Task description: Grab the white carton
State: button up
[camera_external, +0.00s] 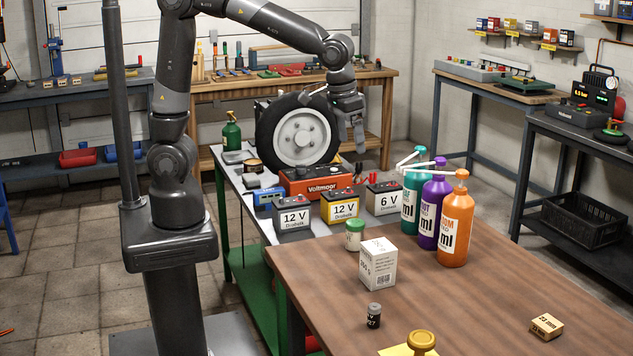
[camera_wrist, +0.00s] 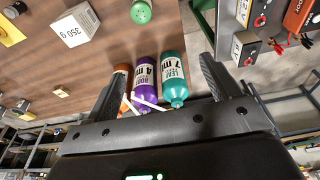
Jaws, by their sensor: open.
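The white carton (camera_external: 378,265) stands upright on the brown wooden table, near its far left corner. It also shows in the wrist view (camera_wrist: 76,26) at the upper left, with "350 g" printed on one face. My gripper (camera_external: 352,142) is open and empty. In the external view it hangs in the air beside the wheel, well above and behind the carton. In the wrist view its two dark fingers (camera_wrist: 163,66) stand apart, with the carton to the left of both.
Teal (camera_external: 411,207), purple (camera_external: 434,212) and orange (camera_external: 456,228) bottles stand right of the carton. A green-lidded jar (camera_external: 355,235) is close behind it. A small dark canister (camera_external: 373,315) stands in front. Batteries and a wheel (camera_external: 300,135) occupy the bench behind.

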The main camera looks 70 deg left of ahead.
jog(key=d+f+g, duration=0.1)
jog(key=d+f, duration=0.5)
jog(key=d, duration=0.5)
jog(key=g, duration=0.1)
send_over(379, 246)
jog(key=f, duration=0.4)
jog(key=shift+a+f, duration=0.2)
jog(key=shift+a, duration=0.05)
jog(key=shift+d+f, duration=0.25)
jog(key=shift+f, duration=0.05)
notch_tip(379, 246, down, 10)
jog(key=shift+a+f, duration=0.1)
jog(key=shift+f, duration=0.15)
jog(key=shift+c, duration=0.5)
jog(key=c, duration=1.2)
